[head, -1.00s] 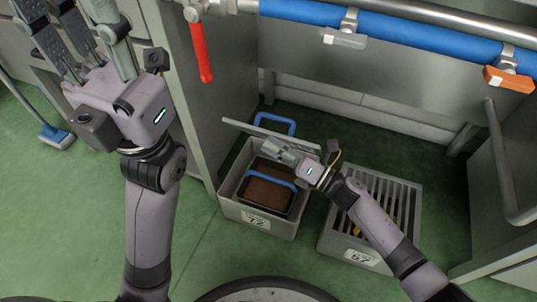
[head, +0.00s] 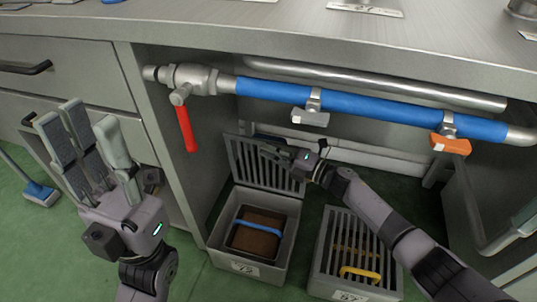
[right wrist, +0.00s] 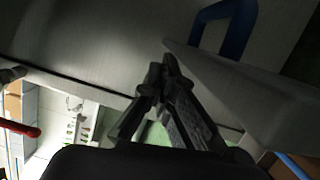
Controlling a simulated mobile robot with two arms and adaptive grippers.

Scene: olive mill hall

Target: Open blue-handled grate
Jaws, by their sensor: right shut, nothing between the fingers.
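The blue-handled grate (head: 250,165) stands raised, nearly upright, at the back of the left bin (head: 216,244). Its blue handle (right wrist: 225,25) shows in the right wrist view; in the head view my gripper mostly covers it. My right gripper (head: 268,148) is shut and empty at the front of the grate's upper part; I cannot tell whether it touches.
The right bin (head: 330,286) has a closed grate with a yellow handle (head: 360,273). A metal counter (head: 270,35) overhangs.

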